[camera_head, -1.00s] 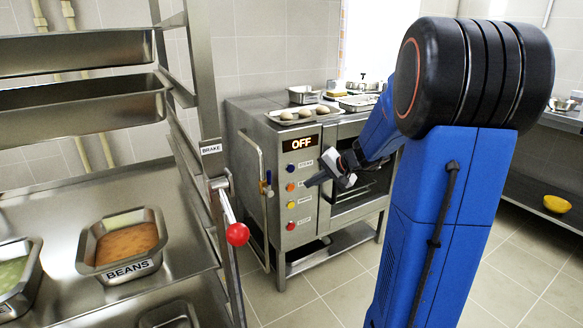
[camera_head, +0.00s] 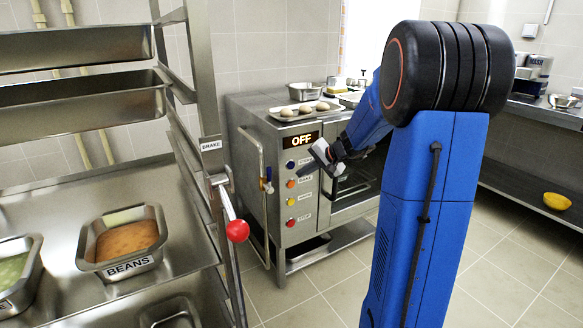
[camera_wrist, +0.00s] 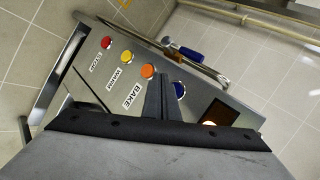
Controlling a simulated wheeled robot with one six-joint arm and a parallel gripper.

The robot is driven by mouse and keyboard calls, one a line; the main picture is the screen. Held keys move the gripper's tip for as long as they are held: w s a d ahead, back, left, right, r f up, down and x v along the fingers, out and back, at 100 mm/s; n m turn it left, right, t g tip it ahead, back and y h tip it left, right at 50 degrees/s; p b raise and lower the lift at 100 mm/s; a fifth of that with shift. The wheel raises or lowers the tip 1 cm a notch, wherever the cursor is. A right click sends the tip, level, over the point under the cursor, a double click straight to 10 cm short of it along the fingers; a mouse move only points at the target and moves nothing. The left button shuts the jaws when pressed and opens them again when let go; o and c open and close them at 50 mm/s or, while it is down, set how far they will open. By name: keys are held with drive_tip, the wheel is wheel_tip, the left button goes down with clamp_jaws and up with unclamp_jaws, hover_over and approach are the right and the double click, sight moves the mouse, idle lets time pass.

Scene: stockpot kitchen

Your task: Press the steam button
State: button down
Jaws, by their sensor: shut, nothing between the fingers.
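The oven's control panel carries a column of buttons. The top one is a blue button (camera_head: 290,165), partly hidden in the wrist view (camera_wrist: 179,90); its label there is covered by my fingers, and in the head view it is too small to read surely. Below it are an orange BAKE button (camera_head: 291,184), a yellow WARM button (camera_head: 291,202) and a red STOP button (camera_head: 291,222). The display (camera_head: 301,141) reads OFF. My gripper (camera_head: 306,168) is shut and empty in front of the panel, near blue-button height. In the wrist view its fingertips (camera_wrist: 161,80) appear between blue and orange; contact is unclear.
A vertical handle rail (camera_head: 262,165) runs along the oven's left side. A tray of dough balls (camera_head: 305,110) lies on top. A steel rack with a red-knobbed BRAKE lever (camera_head: 237,231) and a BEANS pan (camera_head: 125,242) stands at left. The floor between is clear.

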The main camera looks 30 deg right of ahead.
drive_tip(key=shift+w, duration=1.5)
drive_tip(key=shift+w, duration=0.2)
idle(0.9)
drive_tip(key=shift+w, duration=0.2)
drive_tip(key=shift+w+a, duration=0.1)
drive_tip(key=shift+w, duration=0.35)
idle(0.7)
drive_tip(key=shift+s, duration=0.15)
idle(0.3)
drive_tip(key=shift+s, duration=0.7)
drive_tip(key=shift+s, duration=0.1)
drive_tip(key=s, duration=0.4)
drive_tip(key=shift+s, duration=0.4)
